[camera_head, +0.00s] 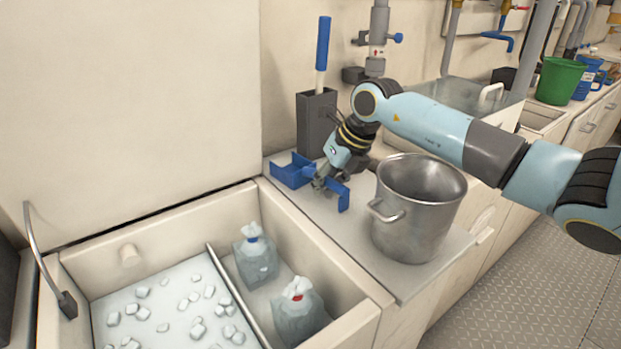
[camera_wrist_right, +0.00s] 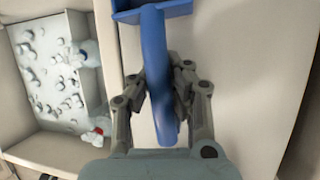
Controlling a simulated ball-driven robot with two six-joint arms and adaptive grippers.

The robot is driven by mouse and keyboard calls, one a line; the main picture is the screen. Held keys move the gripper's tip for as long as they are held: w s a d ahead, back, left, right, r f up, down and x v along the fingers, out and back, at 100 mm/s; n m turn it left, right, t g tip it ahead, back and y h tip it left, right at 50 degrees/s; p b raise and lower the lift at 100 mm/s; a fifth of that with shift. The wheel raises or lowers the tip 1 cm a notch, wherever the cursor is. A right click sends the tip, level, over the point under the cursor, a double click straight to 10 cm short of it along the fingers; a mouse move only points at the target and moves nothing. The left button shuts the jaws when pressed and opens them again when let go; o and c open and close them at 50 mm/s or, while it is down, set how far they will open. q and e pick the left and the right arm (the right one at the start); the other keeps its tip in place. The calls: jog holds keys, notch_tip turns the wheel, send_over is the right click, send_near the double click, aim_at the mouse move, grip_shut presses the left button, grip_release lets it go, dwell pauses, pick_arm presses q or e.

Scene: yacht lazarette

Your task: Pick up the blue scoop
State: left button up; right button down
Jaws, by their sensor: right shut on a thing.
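The blue scoop (camera_head: 291,172) is on or just above the pale counter, left of the steel pot in the head view. Its handle end shows to the right of my right gripper (camera_head: 327,182). In the right wrist view the scoop's handle (camera_wrist_right: 155,60) runs between the two fingers of the gripper (camera_wrist_right: 167,92), which is shut on it. The scoop's tray part shows at the top of that view. I cannot tell whether the scoop touches the counter. My left gripper is not in view.
A large steel pot (camera_head: 416,210) stands close right of the gripper. A dark holder (camera_head: 316,122) with a blue-handled tool (camera_head: 323,45) stands behind. An open icebox (camera_head: 345,325) with ice and tied bags lies in front left. A green bucket (camera_head: 561,81) stands far right.

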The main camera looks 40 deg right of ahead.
jog(key=shift+r, duration=0.15)
notch_tip(320, 180, up, 10)
jog(key=shift+r+p, duration=0.1)
jog(key=shift+p, duration=0.7)
jog(key=c, duration=2)
grip_release()
jog(key=o, duration=1.6)
